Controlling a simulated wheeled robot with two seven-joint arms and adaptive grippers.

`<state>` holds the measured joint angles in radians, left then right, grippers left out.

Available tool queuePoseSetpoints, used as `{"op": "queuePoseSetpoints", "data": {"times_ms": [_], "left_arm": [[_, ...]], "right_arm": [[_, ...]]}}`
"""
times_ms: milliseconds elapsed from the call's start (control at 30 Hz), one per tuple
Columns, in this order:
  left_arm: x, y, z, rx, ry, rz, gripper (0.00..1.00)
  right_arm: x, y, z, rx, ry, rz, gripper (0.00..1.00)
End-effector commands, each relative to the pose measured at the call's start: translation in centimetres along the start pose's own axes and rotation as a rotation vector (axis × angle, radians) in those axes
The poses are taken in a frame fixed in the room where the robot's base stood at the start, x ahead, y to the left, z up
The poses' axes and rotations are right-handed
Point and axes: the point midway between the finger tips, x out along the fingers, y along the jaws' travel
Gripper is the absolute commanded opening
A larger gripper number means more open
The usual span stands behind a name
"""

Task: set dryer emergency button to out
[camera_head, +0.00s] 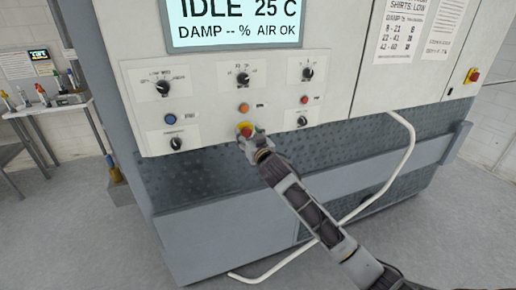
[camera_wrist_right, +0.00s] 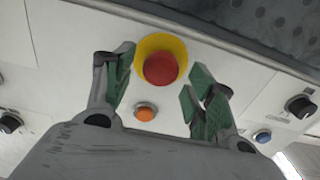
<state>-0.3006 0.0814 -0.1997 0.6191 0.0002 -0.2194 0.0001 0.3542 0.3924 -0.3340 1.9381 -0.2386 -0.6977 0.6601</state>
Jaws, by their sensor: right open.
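The emergency button is a red mushroom head on a yellow round base, low on the white control panel. In the head view the button (camera_head: 246,129) shows just beyond the tip of my right arm. In the right wrist view the red button (camera_wrist_right: 161,68) lies ahead of and between the fingers of my right gripper (camera_wrist_right: 160,88). The gripper is open, with green finger pads on both sides of the button. I cannot tell if the pads touch it. In the head view the right gripper (camera_head: 254,141) is small and partly hides the button. My left gripper is not in view.
An orange button (camera_head: 244,108) sits above the emergency button. Several black knobs, a blue button (camera_head: 171,118) and a red button (camera_head: 304,99) share the panel. The display (camera_head: 235,22) reads IDLE 25 C. A white bent rail (camera_head: 408,150) stands at the right.

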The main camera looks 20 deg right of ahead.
Motion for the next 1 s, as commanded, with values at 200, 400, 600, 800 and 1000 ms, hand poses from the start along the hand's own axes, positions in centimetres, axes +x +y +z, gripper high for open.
{"op": "queuePoseSetpoints", "data": {"times_ms": [200, 400, 600, 800, 1000], "left_arm": [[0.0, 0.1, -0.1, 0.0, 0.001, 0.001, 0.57], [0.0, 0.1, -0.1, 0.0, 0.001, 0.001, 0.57], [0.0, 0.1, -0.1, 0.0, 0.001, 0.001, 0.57], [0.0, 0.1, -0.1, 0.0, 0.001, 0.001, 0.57], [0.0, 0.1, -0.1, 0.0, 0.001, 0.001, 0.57]], "right_arm": [[-1.7, 0.0, 0.0, 0.0, 0.0, 0.0, 0.56], [-3.6, 0.0, 0.1, 0.001, -0.001, 0.0, 0.56], [-5.5, 0.0, 0.1, 0.0, -0.001, 0.0, 0.56], [-7.3, 0.0, 0.1, 0.0, 0.0, 0.0, 0.56], [-9.1, 0.0, 0.1, 0.001, -0.001, 0.0, 0.56]]}}
